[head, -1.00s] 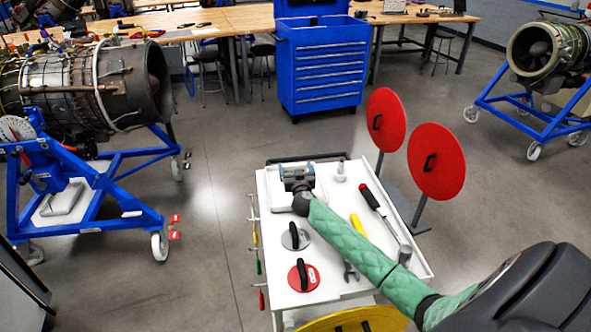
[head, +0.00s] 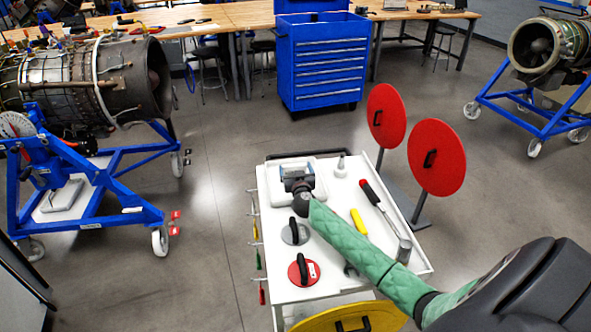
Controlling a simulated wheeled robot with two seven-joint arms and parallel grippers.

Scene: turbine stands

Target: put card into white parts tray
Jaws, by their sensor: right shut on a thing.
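My right gripper (head: 297,183) points away from me at the far left of the white cart top. It is over the white parts tray (head: 274,181), whose pale rim shows around it. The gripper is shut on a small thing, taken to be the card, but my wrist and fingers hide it. I cannot tell whether it touches the tray floor. My left gripper is not in view.
The cart top (head: 335,235) also holds a grey disc (head: 290,238), a red disc (head: 297,281), a red-handled screwdriver (head: 370,192), a yellow-handled tool (head: 358,221) and a metal cylinder (head: 404,250). Red round plates (head: 437,158) stand right of the cart.

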